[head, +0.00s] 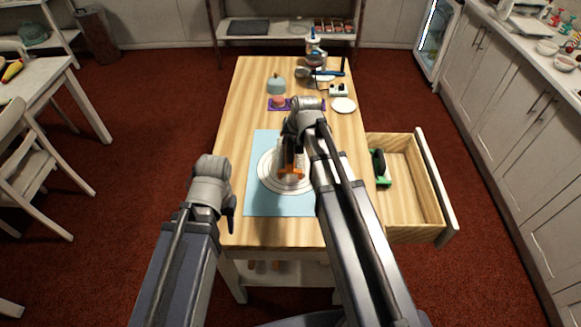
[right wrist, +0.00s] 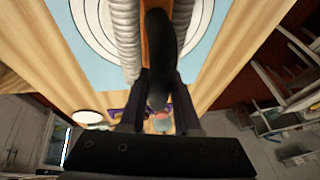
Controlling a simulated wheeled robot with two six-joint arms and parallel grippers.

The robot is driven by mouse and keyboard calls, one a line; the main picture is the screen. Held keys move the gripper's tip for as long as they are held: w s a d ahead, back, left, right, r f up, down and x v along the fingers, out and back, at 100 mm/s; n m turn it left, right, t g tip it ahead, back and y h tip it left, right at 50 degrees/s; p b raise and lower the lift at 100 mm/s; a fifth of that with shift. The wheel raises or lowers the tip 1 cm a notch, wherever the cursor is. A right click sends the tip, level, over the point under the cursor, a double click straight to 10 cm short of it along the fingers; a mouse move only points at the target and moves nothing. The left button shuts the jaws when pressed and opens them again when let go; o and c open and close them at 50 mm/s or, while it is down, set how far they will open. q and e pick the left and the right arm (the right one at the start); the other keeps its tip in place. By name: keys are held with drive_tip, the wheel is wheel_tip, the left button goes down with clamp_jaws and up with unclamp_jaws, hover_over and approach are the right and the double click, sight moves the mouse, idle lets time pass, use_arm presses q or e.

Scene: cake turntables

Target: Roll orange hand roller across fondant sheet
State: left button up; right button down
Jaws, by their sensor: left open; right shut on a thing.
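The orange hand roller (head: 291,172) is over the round white fondant sheet (head: 268,184), near its middle. My right gripper (head: 291,150) is shut on the roller's dark handle (right wrist: 161,45). In the right wrist view, the handle runs between the fingers (right wrist: 160,95), with pale ribbed rolls on either side and an orange part behind. The white sheet (right wrist: 92,22) lies beyond it on a light blue mat (head: 262,207). I cannot tell if the roller touches the sheet. My left gripper (head: 231,205) is open and empty near the table's left edge.
An open drawer (head: 408,190) juts out at the table's right with a green-and-black tool (head: 381,167) inside. Toward the back stand a purple mat (head: 275,104) with a pink item, a teal pot (head: 276,86), a white plate (head: 343,105) and a stand mixer (head: 314,48).

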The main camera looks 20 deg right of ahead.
drive_tip(key=shift+f, duration=0.3)
drive_tip(key=shift+f+b, duration=0.35)
drive_tip(key=shift+b, duration=0.25)
drive_tip(key=shift+f+b, duration=1)
drive_tip(key=shift+b, duration=0.05)
drive_tip(key=shift+f, duration=0.25)
drive_tip(key=shift+r, duration=0.1)
drive_tip(key=shift+s+d, duration=0.1)
drive_tip(key=shift+d, duration=0.3)
